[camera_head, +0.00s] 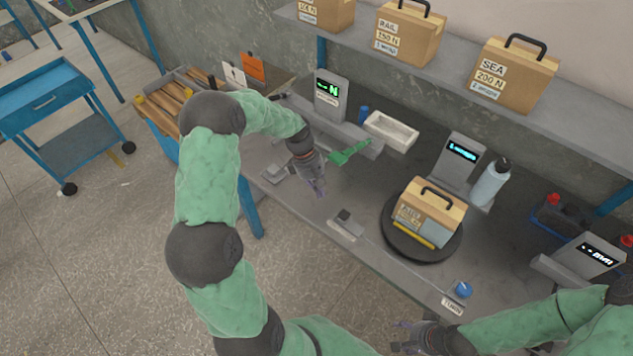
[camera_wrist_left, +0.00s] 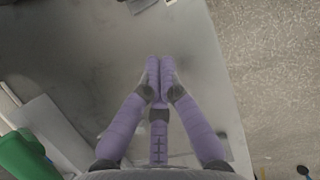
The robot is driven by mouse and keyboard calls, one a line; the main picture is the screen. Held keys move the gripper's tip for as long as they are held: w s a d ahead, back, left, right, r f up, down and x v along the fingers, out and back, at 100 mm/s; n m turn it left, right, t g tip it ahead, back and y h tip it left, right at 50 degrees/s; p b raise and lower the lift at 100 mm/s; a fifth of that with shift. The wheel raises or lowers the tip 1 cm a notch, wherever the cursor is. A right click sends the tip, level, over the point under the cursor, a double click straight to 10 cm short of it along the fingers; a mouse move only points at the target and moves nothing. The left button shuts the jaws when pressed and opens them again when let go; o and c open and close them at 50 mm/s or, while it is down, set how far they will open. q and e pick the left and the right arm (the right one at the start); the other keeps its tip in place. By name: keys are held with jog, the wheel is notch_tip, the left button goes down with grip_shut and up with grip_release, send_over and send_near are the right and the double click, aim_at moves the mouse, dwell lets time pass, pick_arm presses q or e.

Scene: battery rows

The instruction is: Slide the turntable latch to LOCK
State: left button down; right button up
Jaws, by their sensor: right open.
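The turntable (camera_head: 388,240) is a dark round disc on the bench with a labelled tan and grey case (camera_head: 430,213) on it. A small grey plate with a dark block (camera_head: 345,217), which looks like the latch, lies left of the turntable near the bench's front edge. Its markings are too small to read. My left gripper (camera_head: 319,189) is above the bench front, left of this block and apart from it. In the left wrist view its purple fingertips (camera_wrist_left: 160,68) are together with nothing between them. My right gripper (camera_head: 408,338) is open and empty at the front edge.
A blue knob (camera_head: 463,289) stands near the front edge. A green tool (camera_head: 350,153), a white tray (camera_head: 391,131) and a bottle (camera_head: 490,182) are farther back. A grey plate (camera_head: 279,173) lies left of my left gripper. Cases stand on the shelf (camera_head: 440,73).

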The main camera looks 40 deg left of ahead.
aim_at(346, 217)
pick_arm(q)
jog(key=x, duration=0.3)
jog(key=shift+s+d+f+b, duration=0.1)
jog(key=shift+f+b, duration=0.1)
jog(key=shift+b, duration=0.15)
jog(key=d, duration=0.3)
jog(key=shift+s+d+b, duration=0.15)
jog(key=shift+d+b, duration=0.15)
jog(key=shift+d, duration=0.2)
jog(key=d+p, duration=0.1)
jog(key=d, duration=0.1)
jog(key=d+p, duration=0.1)
jog(key=d, duration=0.1)
jog(key=shift+s+d+r, duration=0.15)
jog(key=shift+r, duration=0.05)
jog(key=shift+d+p, duration=0.3)
jog(key=shift+d+f, duration=0.1)
jog(key=shift+f, duration=0.1)
